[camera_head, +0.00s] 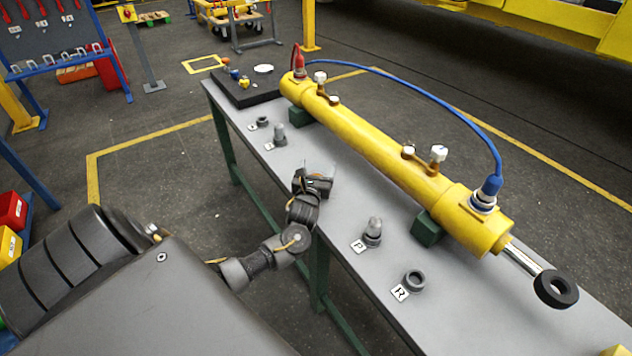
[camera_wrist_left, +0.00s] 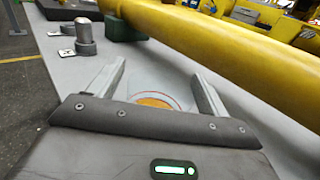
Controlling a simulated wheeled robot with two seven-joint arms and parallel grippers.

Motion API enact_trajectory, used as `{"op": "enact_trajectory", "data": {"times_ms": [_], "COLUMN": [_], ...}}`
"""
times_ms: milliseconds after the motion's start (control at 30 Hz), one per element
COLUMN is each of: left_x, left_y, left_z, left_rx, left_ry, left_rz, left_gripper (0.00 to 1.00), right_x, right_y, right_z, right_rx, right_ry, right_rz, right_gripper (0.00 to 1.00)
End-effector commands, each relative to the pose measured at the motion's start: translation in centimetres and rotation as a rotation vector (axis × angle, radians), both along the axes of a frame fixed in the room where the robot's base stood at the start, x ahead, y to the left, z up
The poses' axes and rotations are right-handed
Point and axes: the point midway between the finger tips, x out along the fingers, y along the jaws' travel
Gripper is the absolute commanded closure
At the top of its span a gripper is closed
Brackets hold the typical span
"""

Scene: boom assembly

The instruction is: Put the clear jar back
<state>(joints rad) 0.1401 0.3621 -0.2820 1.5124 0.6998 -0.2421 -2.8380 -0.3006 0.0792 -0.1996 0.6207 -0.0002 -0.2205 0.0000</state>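The clear jar (camera_wrist_left: 160,88) is see-through, with an orange round area low inside it. In the left wrist view it fills the gap between the two grey fingers of my left gripper (camera_wrist_left: 160,82), which appear shut on its sides. In the head view the gripper (camera_head: 318,178) is over the near edge of the grey bench (camera_head: 340,215); the jar (camera_head: 322,168) shows only faintly there. I cannot tell whether its bottom touches the bench. My right gripper is not in view.
A yellow cylinder (camera_head: 380,155) lies along the bench on green blocks, with a blue hose (camera_head: 425,95) arching over. A black mat (camera_head: 238,94) at the far end bears small fittings and a white disc (camera_head: 263,69). Tagged fittings (camera_head: 373,232) stand along the near side.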

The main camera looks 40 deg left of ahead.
Motion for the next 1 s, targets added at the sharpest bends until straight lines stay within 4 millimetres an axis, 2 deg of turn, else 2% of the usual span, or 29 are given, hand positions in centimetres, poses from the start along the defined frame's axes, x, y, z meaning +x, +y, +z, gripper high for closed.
{"op": "enact_trajectory", "data": {"times_ms": [67, 400, 633, 767, 900, 1000], "left_x": [0.0, 0.0, 0.0, 0.0, 0.0, -1.7], "left_y": [0.0, 0.0, 0.0, 0.0, 0.0, -0.6], "left_z": [0.0, 0.0, 0.2, 1.0, 3.2, 5.3], "left_rx": [0.000, 0.000, 0.000, 0.000, 0.002, -0.001], "left_ry": [0.000, -0.001, -0.001, -0.004, -0.007, -0.005], "left_rz": [0.000, 0.000, 0.000, 0.000, -0.001, -0.003], "left_gripper": [0.33, 0.76, 0.76, 0.77, 0.77, 0.77], "right_x": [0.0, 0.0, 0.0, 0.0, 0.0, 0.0], "right_y": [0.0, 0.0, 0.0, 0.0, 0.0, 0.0], "right_z": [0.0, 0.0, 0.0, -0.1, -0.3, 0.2], "right_rx": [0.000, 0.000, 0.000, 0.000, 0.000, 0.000], "right_ry": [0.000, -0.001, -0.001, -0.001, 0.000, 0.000], "right_rz": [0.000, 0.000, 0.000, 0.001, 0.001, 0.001], "right_gripper": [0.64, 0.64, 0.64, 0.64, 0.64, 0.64]}}
